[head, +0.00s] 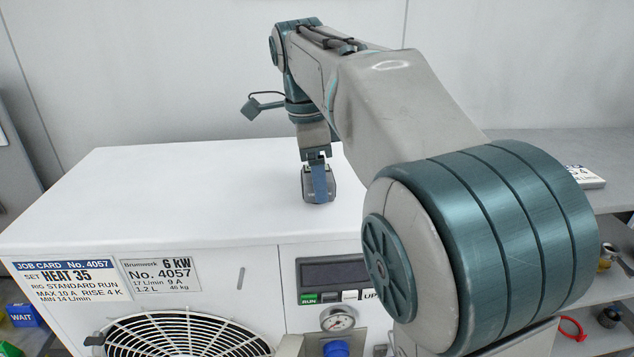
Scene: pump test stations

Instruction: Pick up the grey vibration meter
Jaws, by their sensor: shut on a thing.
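The top left of the cabinet is clear. A grey shelf unit (560,143) stands at right; my arm hides part of it.

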